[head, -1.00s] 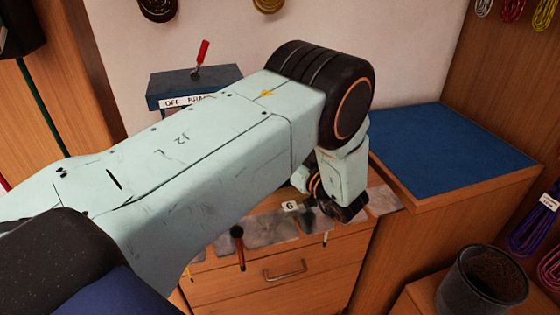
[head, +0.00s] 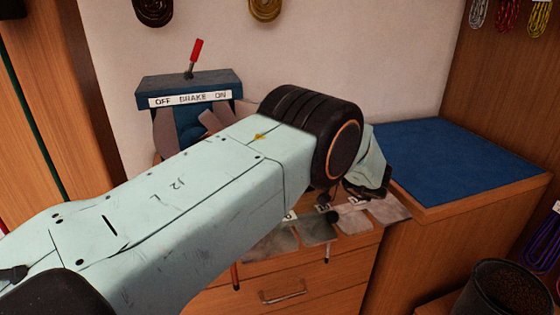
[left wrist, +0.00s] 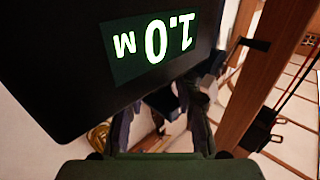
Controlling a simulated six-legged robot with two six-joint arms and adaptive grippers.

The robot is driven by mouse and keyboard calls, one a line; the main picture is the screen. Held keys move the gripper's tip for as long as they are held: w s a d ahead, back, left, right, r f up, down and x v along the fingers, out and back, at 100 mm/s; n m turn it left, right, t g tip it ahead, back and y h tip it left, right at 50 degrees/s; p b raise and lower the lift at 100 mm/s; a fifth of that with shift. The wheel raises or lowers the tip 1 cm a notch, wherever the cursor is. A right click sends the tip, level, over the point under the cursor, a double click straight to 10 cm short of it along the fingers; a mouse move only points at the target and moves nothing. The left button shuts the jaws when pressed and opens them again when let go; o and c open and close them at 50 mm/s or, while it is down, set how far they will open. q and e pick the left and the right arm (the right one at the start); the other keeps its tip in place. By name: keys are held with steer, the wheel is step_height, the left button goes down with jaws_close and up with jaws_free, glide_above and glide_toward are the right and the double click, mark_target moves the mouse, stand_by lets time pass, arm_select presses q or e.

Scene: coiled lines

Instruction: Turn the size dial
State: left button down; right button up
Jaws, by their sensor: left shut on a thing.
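My left gripper (head: 372,186) is at the end of the pale arm in the head view, tilted down to the right beside the blue-topped cabinet. In the left wrist view its two fingers (left wrist: 162,112) close around a dark part, which I take to be the size dial. The dial is mostly hidden there, and my arm hides it in the head view. A black display (left wrist: 152,42) fills the top left of the wrist view and reads 1.0 M, upside down. My right gripper is not in view.
A blue box (head: 190,88) with a red lever, marked OFF BRAKE ON, stands behind my arm. Grey labelled plates (head: 318,228) lie along the drawer front's top. A blue-topped cabinet (head: 450,155) is clear at right. A dark bin (head: 505,290) stands lower right.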

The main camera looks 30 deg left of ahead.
arm_select(q)
steer(key=shift+w+r, duration=0.1)
steer(key=shift+r, duration=0.2)
steer(key=c, duration=1.3)
jaws_free()
steer(key=o, duration=0.3)
steer(key=shift+f, duration=0.15)
